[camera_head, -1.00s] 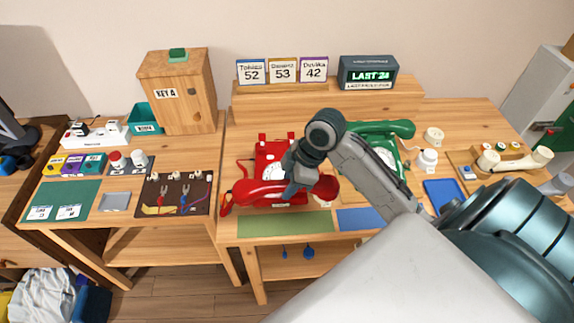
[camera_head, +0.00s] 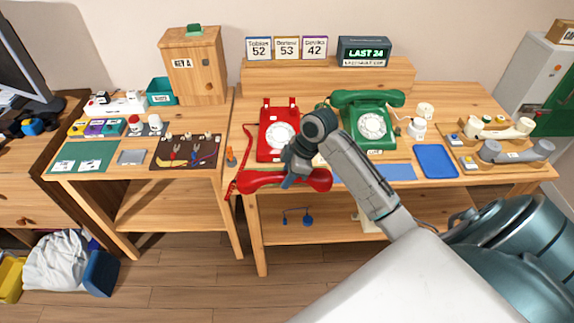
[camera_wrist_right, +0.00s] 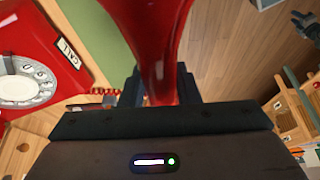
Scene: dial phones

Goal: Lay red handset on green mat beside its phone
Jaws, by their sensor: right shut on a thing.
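The red handset (camera_head: 258,180) is held level in my right gripper (camera_head: 291,182), which is shut around its middle. In the head view it lies across the table's front edge, in front of the red dial phone (camera_head: 267,145). Its coiled cord runs along the phone's left side. The handset also shows in the wrist view (camera_wrist_right: 155,40), between the fingers, with the red phone (camera_wrist_right: 40,60) at left. The green mat (camera_wrist_right: 103,28) shows as a strip beside the handset there; in the head view the handset and gripper mostly hide it. My left gripper is out of view.
A green phone (camera_head: 367,132) with its handset on stands to the right, behind a blue mat (camera_head: 393,172). A blue tray (camera_head: 436,161) and cream (camera_head: 500,129) and grey (camera_head: 515,151) handsets are farther right.

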